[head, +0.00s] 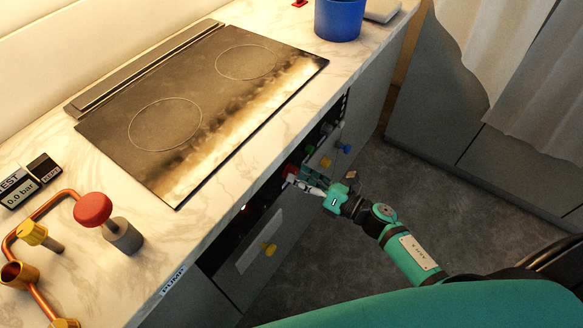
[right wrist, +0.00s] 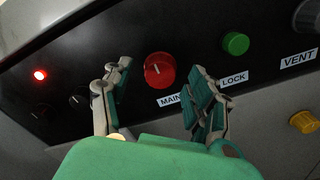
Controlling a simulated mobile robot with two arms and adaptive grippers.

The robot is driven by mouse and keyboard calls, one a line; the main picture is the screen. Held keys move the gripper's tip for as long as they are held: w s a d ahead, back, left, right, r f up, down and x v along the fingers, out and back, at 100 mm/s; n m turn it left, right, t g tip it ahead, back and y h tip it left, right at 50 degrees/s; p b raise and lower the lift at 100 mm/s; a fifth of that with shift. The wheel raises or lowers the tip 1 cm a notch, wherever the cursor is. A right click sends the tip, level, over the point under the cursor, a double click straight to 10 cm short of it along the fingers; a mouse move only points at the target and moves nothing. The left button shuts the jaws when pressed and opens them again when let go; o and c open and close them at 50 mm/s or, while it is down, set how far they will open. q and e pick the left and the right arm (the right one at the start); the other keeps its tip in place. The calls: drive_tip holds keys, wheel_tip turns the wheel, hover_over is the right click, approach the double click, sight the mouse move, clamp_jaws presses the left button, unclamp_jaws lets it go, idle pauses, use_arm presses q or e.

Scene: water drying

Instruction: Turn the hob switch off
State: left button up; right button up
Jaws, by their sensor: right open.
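A black control panel (right wrist: 70,50) on the cabinet front carries a red knob (right wrist: 160,70) with a white pointer line. A label starting "MAIN" is below it, partly hidden by my finger. No label reading "hob" is legible. My right gripper (right wrist: 162,82) is open, with one finger on each side of the red knob; I cannot tell whether they touch it. In the head view my right gripper (head: 300,180) is at the panel beside the red knob (head: 290,171). The dark hob (head: 200,95) lies on the counter above. My left gripper is not in view.
A lit red lamp (right wrist: 40,75) is at the panel's left. A green button (right wrist: 236,43) labelled "LOCK" and a "VENT" knob (right wrist: 308,16) are to the right. A yellow knob (right wrist: 304,122) is below. Red valve (head: 93,209) and blue pot (head: 340,18) stand on the counter.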

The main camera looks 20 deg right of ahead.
sight(296, 174)
drive_tip(key=shift+x, duration=1.2)
drive_tip(key=shift+w+a, duration=0.25)
drive_tip(key=shift+w, duration=0.1)
drive_tip(key=c, duration=1.2)
